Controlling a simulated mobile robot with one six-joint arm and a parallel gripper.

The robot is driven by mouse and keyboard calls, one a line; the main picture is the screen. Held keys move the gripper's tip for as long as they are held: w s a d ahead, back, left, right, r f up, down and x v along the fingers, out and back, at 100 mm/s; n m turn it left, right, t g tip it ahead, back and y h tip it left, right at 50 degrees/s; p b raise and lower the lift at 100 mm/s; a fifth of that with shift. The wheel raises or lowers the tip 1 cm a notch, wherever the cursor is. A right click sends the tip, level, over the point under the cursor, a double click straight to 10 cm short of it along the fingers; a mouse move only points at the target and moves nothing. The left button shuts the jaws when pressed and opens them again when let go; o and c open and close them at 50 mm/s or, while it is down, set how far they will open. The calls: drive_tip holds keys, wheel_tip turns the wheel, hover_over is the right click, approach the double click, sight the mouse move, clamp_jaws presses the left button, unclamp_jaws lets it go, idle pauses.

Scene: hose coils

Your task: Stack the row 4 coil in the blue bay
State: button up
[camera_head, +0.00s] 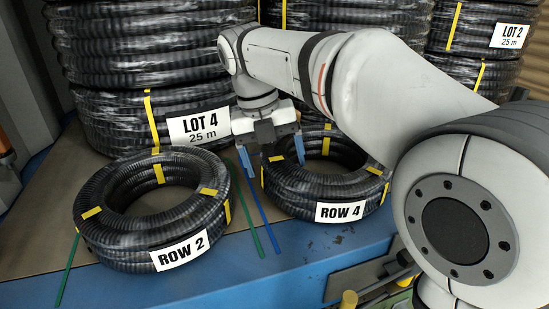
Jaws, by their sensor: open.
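The row 4 coil (328,193), a black ribbed hose ring with yellow bands and a white "ROW 4" label, lies flat right of centre. My gripper (273,158) points down at its left rim, open and empty. Its left blue finger shows left of the coil, and its right blue finger shows against the coil's opening. Whether either finger touches the coil cannot be told. A blue strip (261,212) runs along the surface just left of this coil. My arm covers part of the area behind and right of it, so the blue bay's full extent is hidden.
The row 2 coil (152,211) lies flat at left, between green strips (247,183). A large "LOT 4" stack (125,110) stands behind it. A "LOT 2" stack (480,45) stands at the back right, with more coils between. A blue edge (225,290) borders the front.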

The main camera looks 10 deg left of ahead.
drive_tip(key=shift+p+v, duration=0.8)
drive_tip(key=shift+v, duration=2.6)
drive_tip(key=shift+r, duration=0.1)
drive_tip(key=v, duration=0.7)
drive_tip(key=shift+r, duration=0.3)
